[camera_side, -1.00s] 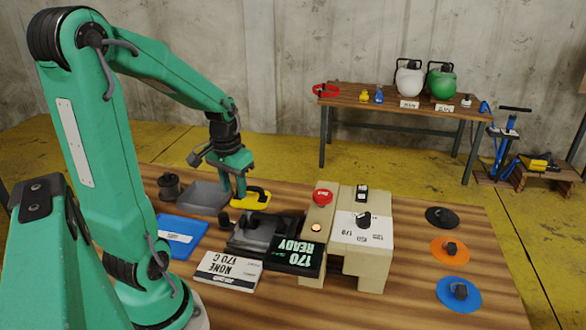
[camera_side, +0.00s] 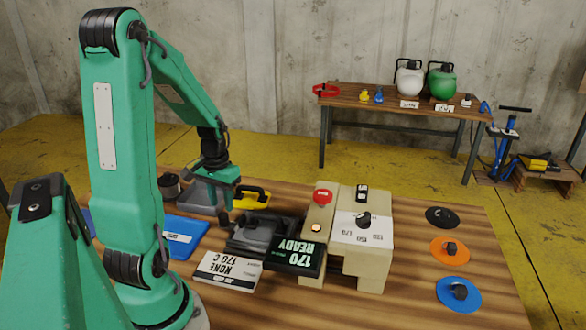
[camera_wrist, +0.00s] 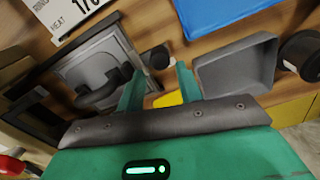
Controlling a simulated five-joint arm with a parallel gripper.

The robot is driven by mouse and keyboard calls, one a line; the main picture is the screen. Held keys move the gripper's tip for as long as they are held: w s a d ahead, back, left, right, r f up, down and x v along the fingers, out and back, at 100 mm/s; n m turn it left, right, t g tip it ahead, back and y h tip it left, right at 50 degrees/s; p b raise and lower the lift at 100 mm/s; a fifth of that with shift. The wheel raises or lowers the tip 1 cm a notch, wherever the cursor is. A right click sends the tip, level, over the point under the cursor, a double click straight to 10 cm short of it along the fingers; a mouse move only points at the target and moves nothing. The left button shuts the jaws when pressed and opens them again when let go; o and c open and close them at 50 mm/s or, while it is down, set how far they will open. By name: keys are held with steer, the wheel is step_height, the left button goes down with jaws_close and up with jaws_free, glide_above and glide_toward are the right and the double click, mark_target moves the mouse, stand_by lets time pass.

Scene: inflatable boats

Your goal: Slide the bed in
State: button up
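The bed, a dark grey plate with a raised black handle (camera_side: 262,232), lies on the wooden table at the left side of the beige press (camera_side: 376,255). In the wrist view the bed (camera_wrist: 88,68) lies left of my fingers, with a dark round knob (camera_wrist: 157,58) at its near side. My gripper (camera_side: 222,208) is low over the table, just behind and left of the bed. In the wrist view my gripper (camera_wrist: 160,88) is open, and the knob shows between its fingertips. Whether a finger touches it I cannot tell.
A grey tray (camera_wrist: 235,68) and a yellow tool with a black handle (camera_side: 252,198) lie close to my gripper. A blue slab (camera_side: 180,236) lies left. A display (camera_side: 295,254) reads "170 READY". Black, orange and blue discs (camera_side: 460,292) lie at the right.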

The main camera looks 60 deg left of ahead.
mark_target(223, 215)
steer(key=shift+f, duration=2.7)
jaws_close()
